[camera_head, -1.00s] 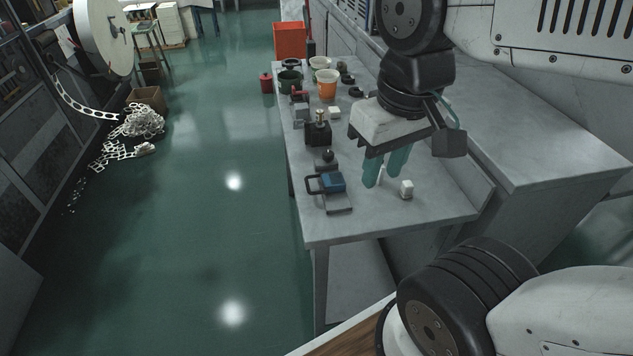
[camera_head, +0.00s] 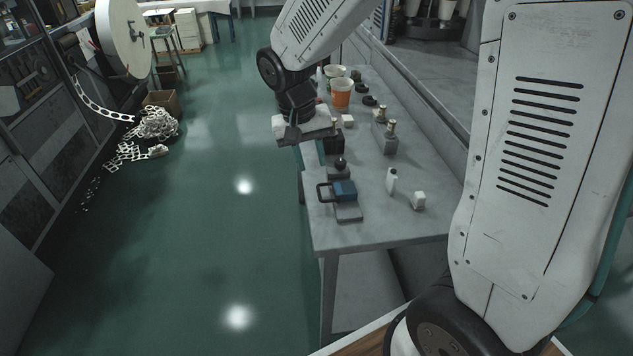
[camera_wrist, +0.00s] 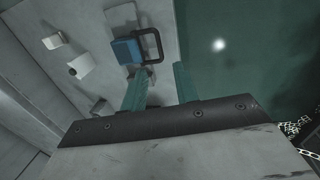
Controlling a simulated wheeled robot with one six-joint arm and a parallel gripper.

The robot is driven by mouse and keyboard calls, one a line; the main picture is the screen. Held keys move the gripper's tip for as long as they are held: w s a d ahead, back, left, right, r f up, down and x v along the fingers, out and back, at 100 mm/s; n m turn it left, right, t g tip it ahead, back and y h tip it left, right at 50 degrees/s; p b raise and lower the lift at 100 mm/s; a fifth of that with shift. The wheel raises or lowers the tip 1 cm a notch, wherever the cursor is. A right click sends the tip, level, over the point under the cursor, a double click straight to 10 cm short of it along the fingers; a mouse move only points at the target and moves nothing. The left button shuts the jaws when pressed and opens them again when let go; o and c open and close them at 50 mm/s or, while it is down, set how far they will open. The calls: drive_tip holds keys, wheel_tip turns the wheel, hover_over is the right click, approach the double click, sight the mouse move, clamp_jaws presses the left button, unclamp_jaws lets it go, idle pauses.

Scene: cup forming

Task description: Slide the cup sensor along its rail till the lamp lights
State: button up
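My gripper (camera_head: 310,153) is at the left edge of the grey bench (camera_head: 400,220), beside a dark block (camera_head: 336,144). In the wrist view, its two teal fingers (camera_wrist: 160,82) stand apart with nothing clearly held between them. A blue block (camera_head: 345,190) with a dark loop handle (camera_head: 323,191) sits on a grey plate nearer the front; the block also shows in the wrist view (camera_wrist: 126,51). A black knob (camera_head: 340,162) is just behind it. Two brass-topped pieces (camera_head: 388,136) stand to the right. I cannot tell which part is the cup sensor, and no lit lamp is visible.
A white bottle (camera_head: 391,181) and a white cube (camera_head: 418,201) stand on the bench's right side. An orange cup (camera_head: 341,92) and pale bowls are at the back. Open green floor (camera_head: 220,200) lies left of the bench.

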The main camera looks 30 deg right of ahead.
sight(319, 189)
drive_tip(key=f, duration=0.2)
drive_tip(key=d+f, duration=0.1)
drive_tip(key=f, duration=0.4)
drive_tip(key=shift+s+d+f, duration=0.15)
drive_tip(key=shift+s+f, duration=0.1)
drive_tip(key=shift+f, duration=0.05)
clamp_jaws()
